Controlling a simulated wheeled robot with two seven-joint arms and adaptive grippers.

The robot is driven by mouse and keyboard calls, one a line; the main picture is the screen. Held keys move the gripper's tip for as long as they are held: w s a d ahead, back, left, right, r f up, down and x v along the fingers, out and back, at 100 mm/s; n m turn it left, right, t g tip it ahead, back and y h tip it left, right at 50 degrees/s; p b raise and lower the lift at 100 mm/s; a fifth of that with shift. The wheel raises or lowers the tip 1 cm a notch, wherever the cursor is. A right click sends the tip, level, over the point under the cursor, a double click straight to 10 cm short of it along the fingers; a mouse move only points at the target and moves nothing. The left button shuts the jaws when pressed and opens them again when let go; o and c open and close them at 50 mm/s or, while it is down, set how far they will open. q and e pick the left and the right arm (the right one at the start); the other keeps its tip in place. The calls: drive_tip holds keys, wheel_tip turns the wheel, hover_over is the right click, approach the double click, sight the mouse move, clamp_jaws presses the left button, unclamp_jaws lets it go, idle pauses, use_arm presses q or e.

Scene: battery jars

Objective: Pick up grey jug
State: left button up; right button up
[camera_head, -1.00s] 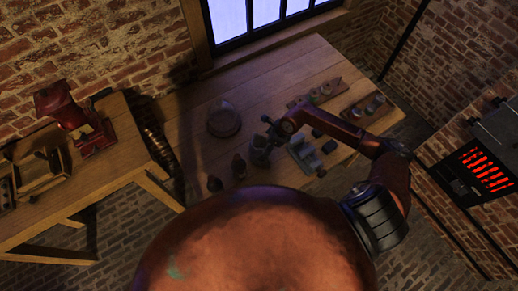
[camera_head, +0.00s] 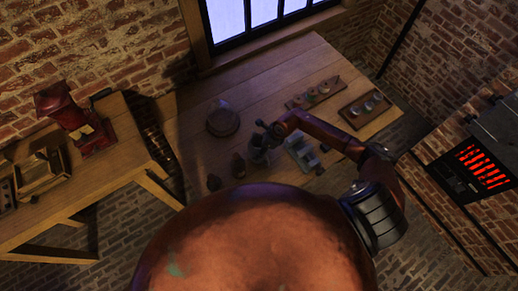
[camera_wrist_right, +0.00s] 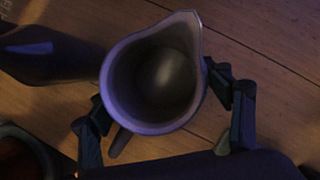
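The grey jug (camera_wrist_right: 152,80) fills the middle of the right wrist view, seen from above. It looks empty, its spout points to the upper right and its handle sticks out at the lower left. My right gripper (camera_wrist_right: 165,115) is open, with one dark finger on each side of the jug. The fingers are close to its wall; I cannot tell whether they touch it. In the head view the jug (camera_head: 258,156) stands near the front of the wooden table, partly hidden by my right gripper (camera_head: 267,133). My left gripper is not in view.
Dark bottle-like things (camera_head: 238,165) stand just left of the jug. A grey block-like stand (camera_head: 302,152) is close on its right. A round dish (camera_head: 223,121) lies behind to the left, and two wooden trays (camera_head: 364,110) (camera_head: 315,94) with small items are at the back right.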

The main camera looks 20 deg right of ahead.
drive_tip(key=c, duration=0.8)
drive_tip(key=shift+c, duration=0.7)
drive_tip(key=shift+r, duration=0.2)
